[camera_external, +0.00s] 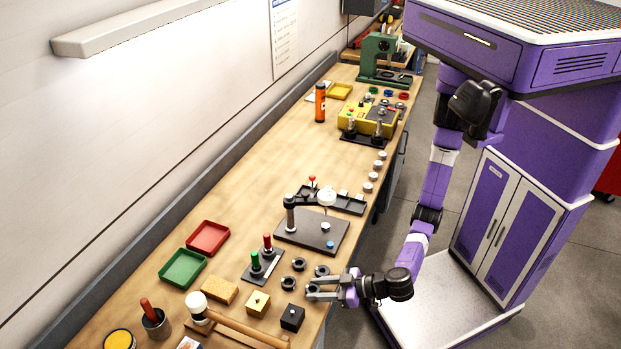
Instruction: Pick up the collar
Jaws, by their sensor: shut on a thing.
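My gripper (318,289) is low over the front right edge of the workbench, reaching in from the right. It is shut on a small dark ring-shaped collar (313,288), partly hidden by the fingers. I cannot tell whether this collar touches the bench top. Other similar dark collars lie just beyond and left of the gripper: one (299,264), another (288,283), and a third (321,270) close to the fingers.
A black block (292,318) and a yellow block (258,304) stand in front of the gripper. A holder with green and red handles (263,263) is to the left. A dark plate with a post and arm (312,232) is behind. A hammer (240,326) lies nearer.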

